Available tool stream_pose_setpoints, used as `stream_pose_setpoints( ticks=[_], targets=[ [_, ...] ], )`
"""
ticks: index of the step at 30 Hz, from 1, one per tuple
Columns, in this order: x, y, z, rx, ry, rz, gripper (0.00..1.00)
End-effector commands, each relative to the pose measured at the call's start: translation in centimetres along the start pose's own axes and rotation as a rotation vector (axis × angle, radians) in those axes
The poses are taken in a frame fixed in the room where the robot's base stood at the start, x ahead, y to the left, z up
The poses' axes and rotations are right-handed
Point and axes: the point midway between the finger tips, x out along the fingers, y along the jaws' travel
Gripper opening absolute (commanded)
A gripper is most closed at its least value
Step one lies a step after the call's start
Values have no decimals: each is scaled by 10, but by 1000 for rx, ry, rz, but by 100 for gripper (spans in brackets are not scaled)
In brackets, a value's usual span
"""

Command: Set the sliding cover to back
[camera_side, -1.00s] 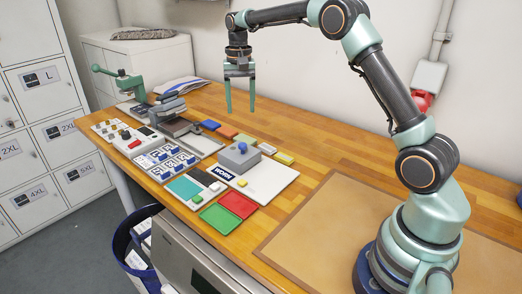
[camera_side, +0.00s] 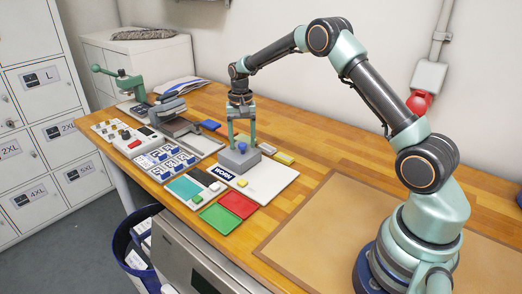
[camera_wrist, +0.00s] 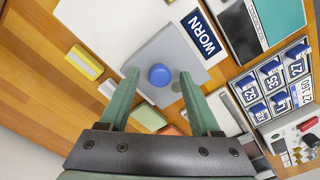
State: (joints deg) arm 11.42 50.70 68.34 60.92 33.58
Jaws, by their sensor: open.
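A grey block-like cover (camera_side: 236,160) with a round blue knob (camera_side: 242,147) on top sits on the white board (camera_side: 273,183). I take it to be the sliding cover. In the wrist view the grey cover (camera_wrist: 165,47) lies below me, with its blue knob (camera_wrist: 160,75) between my fingertips. My gripper (camera_side: 243,146) is open and points down over the cover, one finger on each side of the knob. In the wrist view my gripper (camera_wrist: 159,73) shows gaps between both fingers and the knob. I cannot tell whether the fingertips touch the cover's top.
A WORN label (camera_side: 222,173), a red tray (camera_side: 238,205) and a green tray (camera_side: 218,218) lie towards the front. A yellow block (camera_side: 284,158) lies to the right. A tan mat (camera_side: 330,220) is bare.

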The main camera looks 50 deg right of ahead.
Motion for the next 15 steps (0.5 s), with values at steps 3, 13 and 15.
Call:
stream_pose_setpoints(
  ticks=[3, 13, 15],
  targets=[
    [0, 0, 0, 0, 0, 0, 64],
    [0, 0, 0, 0, 0, 0, 0],
    [0, 0, 0, 0, 0, 0, 0]
  ],
)
